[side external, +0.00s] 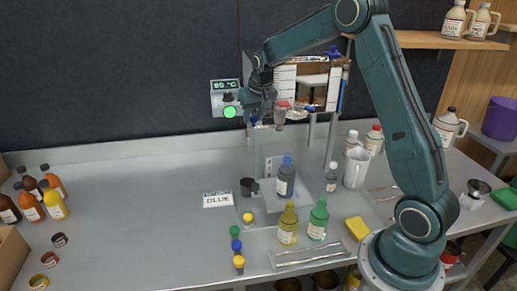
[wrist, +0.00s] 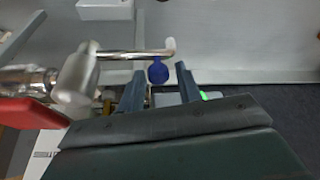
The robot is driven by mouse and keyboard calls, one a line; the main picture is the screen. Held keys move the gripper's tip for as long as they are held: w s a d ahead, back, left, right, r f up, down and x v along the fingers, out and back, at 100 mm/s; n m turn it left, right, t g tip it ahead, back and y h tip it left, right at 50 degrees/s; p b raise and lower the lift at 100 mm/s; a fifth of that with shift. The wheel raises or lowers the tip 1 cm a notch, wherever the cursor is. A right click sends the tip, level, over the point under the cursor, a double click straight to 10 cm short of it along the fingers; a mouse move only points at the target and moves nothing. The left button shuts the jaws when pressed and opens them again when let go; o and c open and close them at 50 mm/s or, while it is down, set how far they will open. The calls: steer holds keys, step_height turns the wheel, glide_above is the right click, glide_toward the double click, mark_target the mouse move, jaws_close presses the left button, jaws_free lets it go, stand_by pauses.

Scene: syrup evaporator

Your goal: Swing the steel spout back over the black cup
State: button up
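The steel spout (wrist: 130,54) runs across the wrist view from a steel valve body (wrist: 77,77) to a pale tip. A round blue knob (wrist: 158,73) sits just below the spout near its tip. My gripper (wrist: 160,67) is open, with one finger on each side of the knob and visible gaps to both. In the side external view, my gripper (side external: 261,117) is high above the bench, beside the valve body (side external: 280,117); the spout is mostly hidden there. The black cup (side external: 249,187) stands upright on the bench below and is not seen in the wrist view.
A red handle (wrist: 28,112) sits by the valve. A green-lit temperature display (side external: 225,97) is behind my gripper. The bench's left middle is clear.

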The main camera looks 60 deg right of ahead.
steer(key=shift+r, duration=0.1)
steer(key=shift+v, duration=2.4)
steer(key=s+a+r+n+t, duration=0.1)
steer(key=s+a+r, duration=0.4)
steer(key=s+a, duration=0.15)
steer(key=s+a+r+n, duration=0.2)
steer(key=s+a+r, duration=0.3)
steer(key=s+a, duration=0.15)
steer(key=s+a+f+n+y, duration=0.1)
steer(key=s+a, duration=0.2)
steer(key=s, duration=0.6)
steer(key=s+a+f+n+t, duration=0.1)
steer(key=s+a, duration=0.3)
steer(key=s, duration=0.6)
steer(key=shift+s+f+n+y, duration=0.3)
steer(key=shift+f+y, duration=0.1)
steer(key=shift+f, duration=0.05)
